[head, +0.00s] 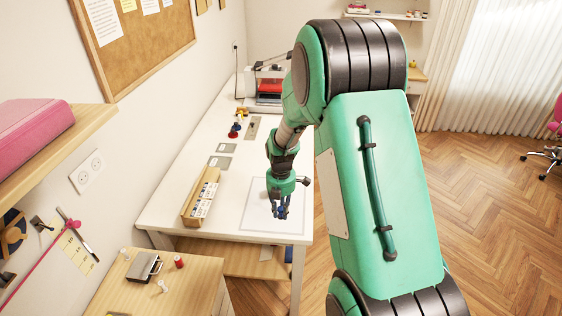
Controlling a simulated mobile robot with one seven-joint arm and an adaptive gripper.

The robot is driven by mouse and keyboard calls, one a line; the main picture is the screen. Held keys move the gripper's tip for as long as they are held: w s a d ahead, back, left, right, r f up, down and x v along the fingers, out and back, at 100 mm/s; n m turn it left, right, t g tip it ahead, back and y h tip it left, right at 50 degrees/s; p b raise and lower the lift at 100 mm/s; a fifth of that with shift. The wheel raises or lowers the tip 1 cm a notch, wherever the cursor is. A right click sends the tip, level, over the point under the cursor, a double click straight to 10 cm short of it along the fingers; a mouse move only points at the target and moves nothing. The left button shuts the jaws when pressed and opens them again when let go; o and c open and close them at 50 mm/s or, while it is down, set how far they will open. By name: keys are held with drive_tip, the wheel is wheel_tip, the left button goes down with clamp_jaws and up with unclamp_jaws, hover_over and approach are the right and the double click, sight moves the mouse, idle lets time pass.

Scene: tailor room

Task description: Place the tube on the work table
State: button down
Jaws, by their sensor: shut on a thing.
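My gripper (281,214) points down over the near right part of the white work table (180,180). It is shut on a small dark blue thing (281,210), which seems to be the tube. The fingers hide most of it. It is over a pale outlined square (260,220) on the table top. I cannot tell whether the held thing touches the surface.
A wooden box with small cards (201,197) stands left of the gripper. A lower wooden cabinet (190,285) with a red spool (179,261) is nearer.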

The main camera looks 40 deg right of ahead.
drive_tip(key=shift+m, duration=0.5)
drive_tip(key=shift+s+d+f, duration=0.35)
drive_tip(key=shift+d+f, duration=0.5)
drive_tip(key=shift+s+d+f, duration=0.4)
drive_tip(key=shift+d+f, duration=0.45)
drive_tip(key=shift+d, duration=0.05)
drive_tip(key=shift+s+d+f, duration=0.35)
drive_tip(key=shift+d+f, duration=0.5)
drive_tip(key=w+d, duration=0.2)
drive_tip(key=w, duration=0.2)
drive_tip(key=w+d+f, duration=0.1)
drive_tip(key=w+d, duration=0.2)
drive_tip(key=w, duration=0.1)
drive_tip(key=w+d, duration=0.2)
drive_tip(key=w, duration=0.3)
drive_tip(key=shift+d+f+b, duration=0.2)
drive_tip(key=shift+d+b, duration=0.1)
drive_tip(key=shift+d, duration=0.1)
